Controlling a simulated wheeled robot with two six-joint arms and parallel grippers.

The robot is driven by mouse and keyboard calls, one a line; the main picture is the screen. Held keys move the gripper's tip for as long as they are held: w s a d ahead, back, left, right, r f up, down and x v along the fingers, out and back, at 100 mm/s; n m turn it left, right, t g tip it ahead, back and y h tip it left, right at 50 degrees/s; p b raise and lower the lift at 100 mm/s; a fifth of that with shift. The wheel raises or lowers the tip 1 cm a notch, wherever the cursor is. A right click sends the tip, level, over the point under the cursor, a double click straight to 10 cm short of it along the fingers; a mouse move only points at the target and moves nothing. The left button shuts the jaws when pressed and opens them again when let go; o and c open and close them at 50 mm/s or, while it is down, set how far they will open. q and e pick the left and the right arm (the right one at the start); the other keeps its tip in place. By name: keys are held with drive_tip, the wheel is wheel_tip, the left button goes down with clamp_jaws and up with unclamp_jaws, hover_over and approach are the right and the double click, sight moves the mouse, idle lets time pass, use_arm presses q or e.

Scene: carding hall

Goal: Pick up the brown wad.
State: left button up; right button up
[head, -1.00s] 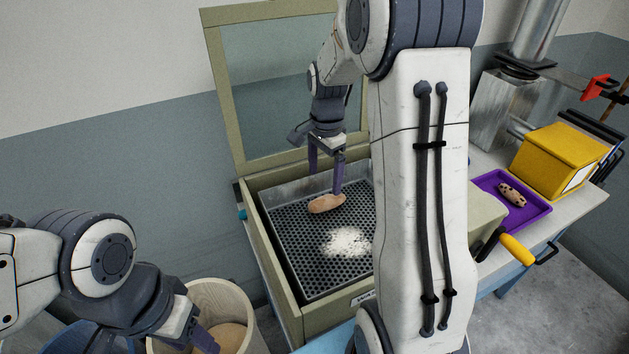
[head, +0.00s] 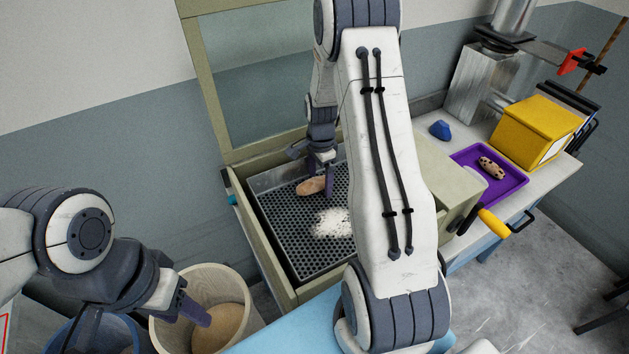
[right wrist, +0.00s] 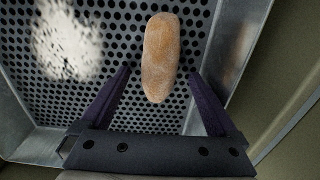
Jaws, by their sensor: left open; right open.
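The brown wad (head: 311,186), an oblong tan-brown lump, lies on the perforated floor of the metal tray. In the right wrist view the wad (right wrist: 161,58) lies lengthwise between my right gripper's spread fingers, with a gap on each side. My right gripper (head: 320,180) is open, pointing down at the wad; it also shows in the right wrist view (right wrist: 160,76). I cannot tell how far above the tray floor its tips are. My left gripper (head: 203,313) is over the pale bin at the lower left; its fingers overlap in view.
The perforated tray (head: 300,238) sits in an olive box with a raised glass lid; white fluff (head: 332,223) lies in it. A purple tray (head: 513,182) holds a dark-spotted piece (head: 492,168). A blue lump (head: 440,130) and a yellow box (head: 537,130) stand on the bench. The pale bin (head: 207,273) holds something brown.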

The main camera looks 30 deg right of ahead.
drive_tip(key=shift+f, duration=0.15)
drive_tip(key=c, duration=1.4)
drive_tip(key=shift+c, duration=0.2)
